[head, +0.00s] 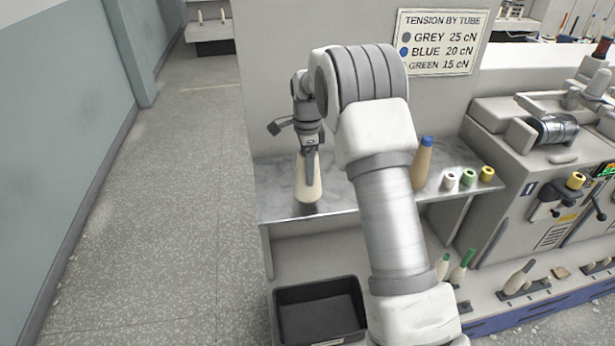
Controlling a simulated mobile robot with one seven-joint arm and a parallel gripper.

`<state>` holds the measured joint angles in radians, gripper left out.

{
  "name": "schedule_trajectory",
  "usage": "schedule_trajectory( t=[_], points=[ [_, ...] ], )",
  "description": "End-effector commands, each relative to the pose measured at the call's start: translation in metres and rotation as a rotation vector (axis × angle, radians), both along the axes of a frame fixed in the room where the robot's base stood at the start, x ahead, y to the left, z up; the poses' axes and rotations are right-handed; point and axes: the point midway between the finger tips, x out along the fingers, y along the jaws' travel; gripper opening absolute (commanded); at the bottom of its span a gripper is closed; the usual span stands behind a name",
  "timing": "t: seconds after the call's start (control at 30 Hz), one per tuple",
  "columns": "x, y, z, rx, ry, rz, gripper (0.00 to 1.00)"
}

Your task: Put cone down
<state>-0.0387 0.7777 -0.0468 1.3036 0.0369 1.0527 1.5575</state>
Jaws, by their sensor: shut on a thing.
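The cone (307,184) is cream-coloured and stands upright at the left end of a grey metal shelf (275,185). My gripper (310,151) is above it, pointing down, and is shut on its top. The cone's tip is hidden by the jaws. Its base appears at the shelf surface, near the front edge; I cannot tell for sure whether it touches.
A tan cone with a blue tip (422,163) stands on the shelf to the right, partly behind my arm. Small spools (468,178) stand beyond it. A black bin (320,310) is below. A sign (440,42) hangs behind. A winding machine (545,150) is at right.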

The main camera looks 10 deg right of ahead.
Motion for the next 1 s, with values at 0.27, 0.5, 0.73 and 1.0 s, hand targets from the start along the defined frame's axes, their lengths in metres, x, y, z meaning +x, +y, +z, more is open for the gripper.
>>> schedule_trajectory(
  t=[0.27,0.5,0.73,1.0],
  points=[
    [0.0,-0.001,-0.031,0.0,0.001,-0.001,0.14],
    [0.0,-0.001,-0.031,0.0,0.002,-0.001,0.97],
    [0.0,-0.001,-0.03,0.0,0.002,-0.001,1.0],
    [0.0,0.0,0.0,0.0,-0.002,0.0,1.0]
  ],
)
